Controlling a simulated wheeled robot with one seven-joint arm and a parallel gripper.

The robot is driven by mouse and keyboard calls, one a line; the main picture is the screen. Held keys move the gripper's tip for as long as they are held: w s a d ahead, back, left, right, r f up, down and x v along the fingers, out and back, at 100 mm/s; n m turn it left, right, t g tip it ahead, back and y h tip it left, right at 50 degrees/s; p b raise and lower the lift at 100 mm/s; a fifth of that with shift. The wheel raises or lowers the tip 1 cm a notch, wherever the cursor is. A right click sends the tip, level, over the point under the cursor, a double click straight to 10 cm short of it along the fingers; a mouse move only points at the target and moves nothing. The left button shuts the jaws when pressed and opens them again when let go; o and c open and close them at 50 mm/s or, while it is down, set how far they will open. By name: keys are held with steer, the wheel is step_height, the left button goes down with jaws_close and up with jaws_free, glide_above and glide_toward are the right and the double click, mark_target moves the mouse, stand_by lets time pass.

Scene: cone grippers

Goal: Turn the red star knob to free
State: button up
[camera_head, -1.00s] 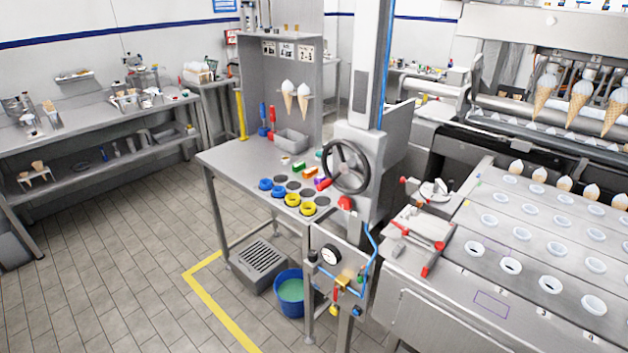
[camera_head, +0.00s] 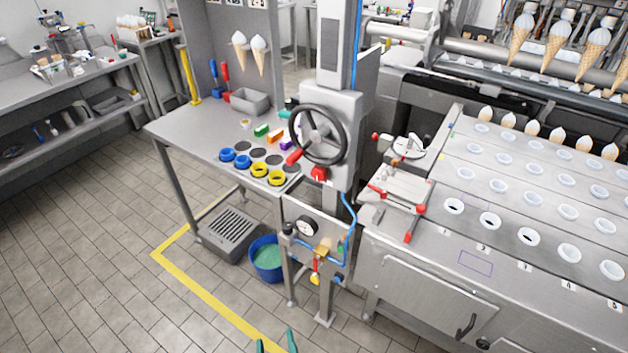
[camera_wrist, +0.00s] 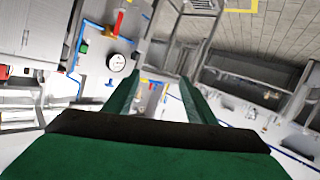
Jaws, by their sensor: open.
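The red star knob (camera_head: 319,173) is a small red shape on the grey column housing, just below the black handwheel (camera_head: 317,135). Its lobes and any mark for free are too small to read. My gripper shows as two green fingertips (camera_head: 276,343) at the bottom edge of the head view, well below and apart from the knob. In the wrist view my gripper's green fingers (camera_wrist: 157,88) stand apart with nothing held between them. A red piece (camera_wrist: 4,71) shows at that view's left edge; I cannot tell whether it is the knob.
A panel with a gauge (camera_head: 306,226), blue hose and valves hangs below the knob. A blue bucket (camera_head: 251,262) stands on the floor. The steel table (camera_head: 190,128) holds coloured rings. A red-handled clamp fixture (camera_head: 396,190) is to the right. The front floor is clear.

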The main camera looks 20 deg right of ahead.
steer(key=w+d+r+m+h, duration=0.1)
steer(key=w+d+r+h, duration=0.25)
steer(key=w, duration=0.55)
steer(key=m+g+h, duration=0.4)
steer(key=m+h, duration=0.5)
steer(key=m, duration=0.2)
glide_toward(317, 176)
steer(key=x, duration=0.8)
steer(key=shift+w+d, duration=0.2)
steer(key=shift+d, duration=0.1)
steer(key=c, duration=1)
